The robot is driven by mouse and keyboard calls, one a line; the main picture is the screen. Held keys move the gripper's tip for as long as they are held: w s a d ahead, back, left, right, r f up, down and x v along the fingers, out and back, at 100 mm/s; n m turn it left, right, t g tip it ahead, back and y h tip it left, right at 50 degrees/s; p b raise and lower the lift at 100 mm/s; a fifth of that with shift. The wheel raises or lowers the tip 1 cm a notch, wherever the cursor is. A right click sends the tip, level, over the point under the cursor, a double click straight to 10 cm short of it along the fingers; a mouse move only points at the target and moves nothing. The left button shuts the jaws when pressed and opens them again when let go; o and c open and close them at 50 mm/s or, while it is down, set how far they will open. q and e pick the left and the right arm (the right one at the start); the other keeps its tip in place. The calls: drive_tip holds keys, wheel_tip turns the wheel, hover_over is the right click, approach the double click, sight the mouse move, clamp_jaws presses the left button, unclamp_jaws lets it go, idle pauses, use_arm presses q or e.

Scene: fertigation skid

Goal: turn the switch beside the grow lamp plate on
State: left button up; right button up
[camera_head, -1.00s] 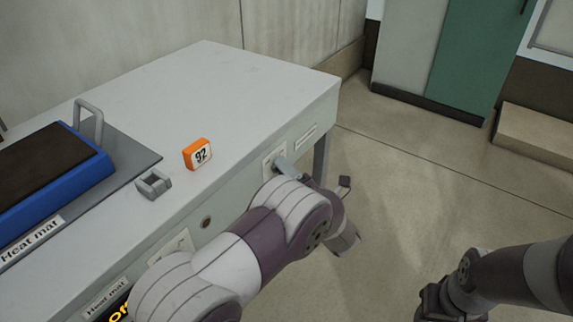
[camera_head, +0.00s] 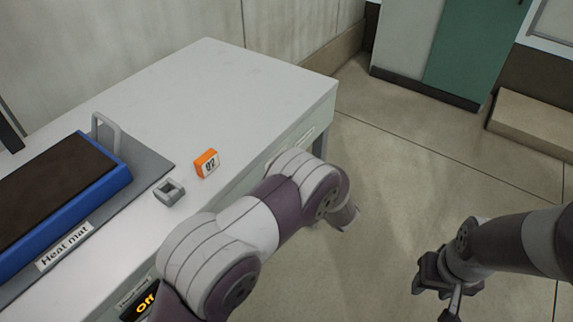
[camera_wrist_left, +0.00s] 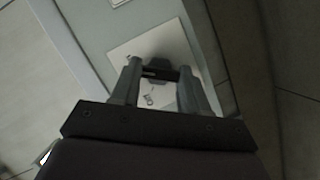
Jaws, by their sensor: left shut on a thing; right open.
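My left gripper (camera_wrist_left: 160,76) shows in the left wrist view, shut on the dark switch handle (camera_wrist_left: 158,68). The handle stands on a pale switch plate (camera_wrist_left: 150,43) with small marks, on the grey bench front. I cannot read the marks or tell the switch's setting. In the head view my left forearm hides this gripper and the switch. A pale label plate (camera_head: 305,137) shows at the far end of the bench front, its text unreadable. My right gripper (camera_head: 440,290) is open and empty over the floor at the lower right.
The bench top (camera_head: 225,85) carries a blue-edged heat mat (camera_head: 60,190), a small grey square part (camera_head: 169,192) and an orange block marked 92 (camera_head: 207,163). An "Off" display (camera_head: 142,304) sits low on the bench front. Open floor (camera_head: 410,175) lies right of the bench.

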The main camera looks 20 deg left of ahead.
use_arm(q)
drive_tip(key=shift+m+g+p, duration=0.5)
drive_tip(key=shift+m+p, duration=0.2)
drive_tip(key=shift+p, duration=0.05)
drive_tip(key=o, duration=1.1)
drive_tip(key=shift+c, duration=0.2)
drive_tip(key=shift+d, duration=0.1)
drive_tip(key=p+v, duration=0.1)
drive_tip(key=v, duration=1.1)
drive_tip(key=shift+s+d, duration=0.15)
drive_tip(key=shift+s, duration=0.1)
